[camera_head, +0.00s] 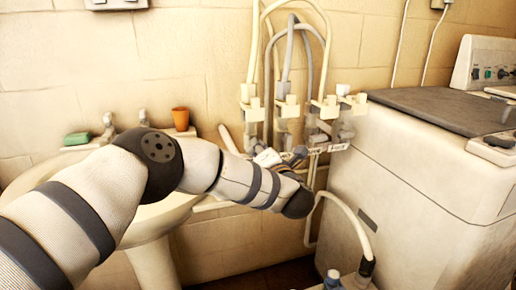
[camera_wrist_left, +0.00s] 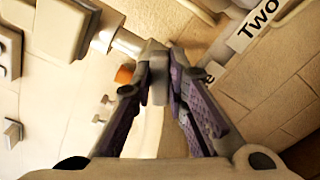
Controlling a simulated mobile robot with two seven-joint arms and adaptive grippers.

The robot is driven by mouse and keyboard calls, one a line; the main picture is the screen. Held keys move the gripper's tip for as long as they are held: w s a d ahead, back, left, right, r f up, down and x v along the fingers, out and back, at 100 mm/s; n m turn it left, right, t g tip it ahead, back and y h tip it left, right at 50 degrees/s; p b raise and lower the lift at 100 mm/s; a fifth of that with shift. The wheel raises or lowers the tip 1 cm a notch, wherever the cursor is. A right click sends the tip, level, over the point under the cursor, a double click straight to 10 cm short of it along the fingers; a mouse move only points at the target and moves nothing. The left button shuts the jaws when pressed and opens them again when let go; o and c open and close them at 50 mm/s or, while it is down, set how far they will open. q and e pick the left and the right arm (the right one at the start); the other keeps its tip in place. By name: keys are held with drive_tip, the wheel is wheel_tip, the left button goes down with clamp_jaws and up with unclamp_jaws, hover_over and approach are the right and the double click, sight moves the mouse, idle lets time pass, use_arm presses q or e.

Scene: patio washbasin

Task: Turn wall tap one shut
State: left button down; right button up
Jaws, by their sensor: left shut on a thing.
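Several wall taps with white fittings and hoses stand in a row on the wall in the head view. My left arm reaches across to them, and my left gripper (camera_head: 272,156) is low in front of the row, partly hidden by my own wrist. In the left wrist view, the fingers of my left gripper (camera_wrist_left: 160,72) are closed on the grey handle of a wall tap (camera_wrist_left: 158,88). A mostly hidden label ending in "e" (camera_wrist_left: 208,78) is beside it. A label reading "Two" (camera_wrist_left: 262,24) is at upper right. My right gripper is not in view.
A washbasin (camera_head: 152,222) stands behind my left arm, with an orange cup (camera_head: 180,119) and green soap (camera_head: 77,138) on it. A white washing machine (camera_head: 410,185) stands close on the right. Hoses (camera_head: 310,50) loop above the taps, and another (camera_head: 345,208) hangs below.

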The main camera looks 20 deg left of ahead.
use_arm(q)
drive_tip(key=m, duration=0.5)
drive_tip(key=shift+f+m, duration=0.2)
drive_tip(key=shift+m, duration=0.5)
drive_tip(key=c, duration=1.6)
unclamp_jaws()
drive_tip(key=v, duration=1.2)
